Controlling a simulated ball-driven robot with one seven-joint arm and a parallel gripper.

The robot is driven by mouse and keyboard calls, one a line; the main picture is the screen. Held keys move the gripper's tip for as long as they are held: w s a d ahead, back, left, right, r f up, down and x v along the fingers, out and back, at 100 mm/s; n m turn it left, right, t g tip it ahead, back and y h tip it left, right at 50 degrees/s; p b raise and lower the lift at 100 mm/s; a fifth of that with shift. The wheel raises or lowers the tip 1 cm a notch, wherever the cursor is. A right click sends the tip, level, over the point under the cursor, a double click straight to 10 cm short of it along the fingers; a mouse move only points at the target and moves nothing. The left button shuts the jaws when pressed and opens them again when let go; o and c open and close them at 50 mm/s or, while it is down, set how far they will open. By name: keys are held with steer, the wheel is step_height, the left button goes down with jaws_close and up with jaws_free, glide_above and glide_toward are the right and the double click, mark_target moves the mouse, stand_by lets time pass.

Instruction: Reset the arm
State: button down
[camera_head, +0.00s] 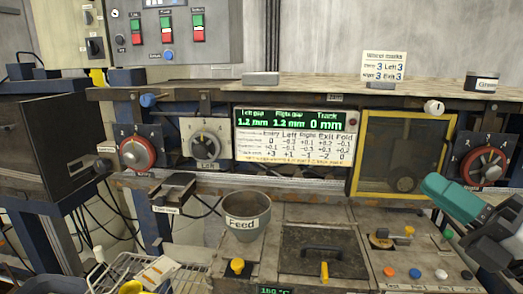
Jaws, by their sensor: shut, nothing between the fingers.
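Part of my own arm (455,198) reaches in at the right edge, with a teal rounded section and grey and black parts below it. It hangs in front of the right side of the machine, over the right end of the front bench. The fingers of my gripper cannot be made out in this view. No object is seen held by the visible part of the arm.
A machine with a green-lit gap display (290,121), red dials (137,152) and a yellow-framed window (403,155) spans the middle. A grey Feed cup (247,217) and a black-handled hatch (325,252) are in front. A wire rack (130,272) stands lower left.

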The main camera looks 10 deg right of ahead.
step_height(320, 180, up, 4)
steer(key=s+d+m+t+h, duration=0.2)
steer(key=d+m+t+h, duration=0.1)
steer(key=m+t, duration=0.35)
steer(key=d+f+m+h, duration=0.4)
steer(key=d+m+h, duration=0.3)
steer(key=m+h, duration=1.1)
step_height(320, 180, down, 21)
steer(key=d+m+g, duration=0.3)
steer(key=m+g, duration=0.6)
steer(key=g, duration=0.2)
steer(key=s+a+f+g+y, duration=0.3)
steer(key=s+a+f, duration=0.1)
steer(key=f, duration=0.6)
steer(key=s+a+f+g+y, duration=0.2)
steer(key=s+a+f+g, duration=0.2)
steer(key=f, duration=0.6)
steer(key=s+a+f+n+g+y, duration=0.1)
steer(key=s+a+f+g+y, duration=0.1)
steer(key=s, duration=0.4)
steer(key=s+a+f+n+g+y, duration=0.1)
steer(key=s+a+f+g+y, duration=0.1)
steer(key=s+a+f+g, duration=0.2)
steer(key=s+a+f, duration=0.1)
steer(key=s+f, duration=0.1)
steer(key=s, duration=0.1)
steer(key=shift+a, duration=0.2)
steer(key=shift+n, duration=0.25)
